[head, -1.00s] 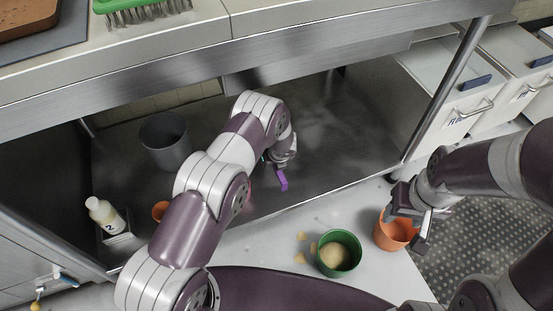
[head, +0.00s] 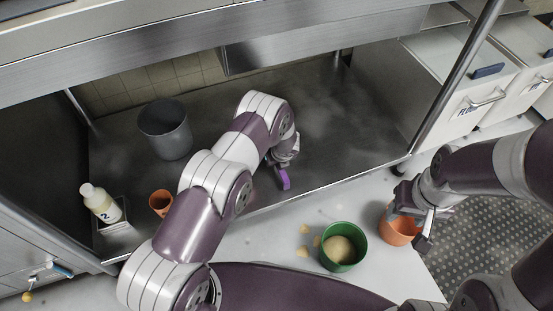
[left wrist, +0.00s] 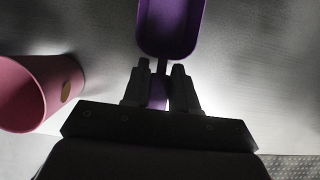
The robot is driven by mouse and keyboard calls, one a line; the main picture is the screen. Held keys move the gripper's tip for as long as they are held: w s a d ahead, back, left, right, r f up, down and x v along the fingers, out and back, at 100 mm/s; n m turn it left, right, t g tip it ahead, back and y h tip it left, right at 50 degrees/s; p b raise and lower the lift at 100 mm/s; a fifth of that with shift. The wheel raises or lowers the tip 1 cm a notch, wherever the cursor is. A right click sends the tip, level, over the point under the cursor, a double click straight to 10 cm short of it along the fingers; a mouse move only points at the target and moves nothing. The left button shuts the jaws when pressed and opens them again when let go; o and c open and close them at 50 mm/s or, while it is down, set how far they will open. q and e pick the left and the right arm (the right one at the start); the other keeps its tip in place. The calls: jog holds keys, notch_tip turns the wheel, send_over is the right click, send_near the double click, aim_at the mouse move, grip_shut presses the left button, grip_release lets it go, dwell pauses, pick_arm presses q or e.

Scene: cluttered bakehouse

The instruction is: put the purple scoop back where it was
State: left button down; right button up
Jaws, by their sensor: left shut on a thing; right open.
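The purple scoop (head: 284,179) is in my left gripper (head: 285,160), above the lower steel shelf near its front edge. In the left wrist view, my left gripper (left wrist: 157,88) is shut on the scoop's handle, and the scoop's bowl (left wrist: 172,25) points away from the gripper. I cannot tell whether the scoop touches the shelf. My right gripper (head: 412,222) is open at the rim of an orange pot (head: 398,232) on the right. I cannot tell whether it touches the pot.
A pink cup (left wrist: 38,92) is left of the gripper in the wrist view. The shelf (head: 335,130) holds a grey bin (head: 165,130), a small orange pot (head: 160,203) and a bottle (head: 100,203). A green pot (head: 343,247) stands in front. The shelf's right part is clear.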

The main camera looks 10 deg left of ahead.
pick_arm(q)
jog(key=shift+f+b, duration=0.35)
jog(key=shift+f, duration=0.1)
jog(key=c, duration=0.8)
grip_release()
jog(key=shift+r, duration=0.1)
